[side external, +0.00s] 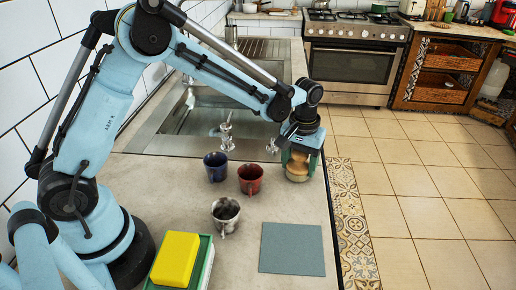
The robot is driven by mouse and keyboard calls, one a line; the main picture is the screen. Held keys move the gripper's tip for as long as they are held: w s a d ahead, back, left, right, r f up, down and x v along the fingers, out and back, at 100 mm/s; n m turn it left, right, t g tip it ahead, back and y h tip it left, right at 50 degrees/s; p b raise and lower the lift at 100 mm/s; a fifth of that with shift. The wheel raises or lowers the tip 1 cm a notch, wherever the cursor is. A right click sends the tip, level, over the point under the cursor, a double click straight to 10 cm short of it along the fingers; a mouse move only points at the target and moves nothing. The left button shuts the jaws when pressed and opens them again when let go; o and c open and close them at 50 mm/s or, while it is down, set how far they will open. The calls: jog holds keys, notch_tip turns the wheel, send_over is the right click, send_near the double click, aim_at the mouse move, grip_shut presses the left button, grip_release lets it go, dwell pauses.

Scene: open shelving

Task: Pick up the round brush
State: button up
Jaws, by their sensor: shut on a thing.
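The round brush (298,168) has a pale, round wooden body and stands near the right edge of the counter, by the sink. My gripper (299,165) reaches down over it from above, with a finger on each side. The gripper is shut on the brush. The fingers and the gripper body hide part of the brush. I cannot tell whether its underside touches the counter.
A dark blue mug (215,166), a red mug (250,179) and a grey patterned mug (225,214) stand left of the gripper. A yellow sponge (176,258) lies on a green-edged tray (207,262). A flat grey-blue mat (292,249) lies in front. The sink (185,132) is behind.

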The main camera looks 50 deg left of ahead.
jog(key=shift+r, duration=0.5)
notch_tip(320, 180, up, 3)
jog(key=s+d+r, duration=0.6)
jog(key=s+d, duration=0.1)
jog(key=d, duration=0.2)
jog(key=shift+s+r, duration=0.15)
jog(key=shift+r, duration=0.1)
jog(key=shift+d, duration=0.1)
jog(key=o, duration=0.4)
jog(key=shift+c, duration=1.2)
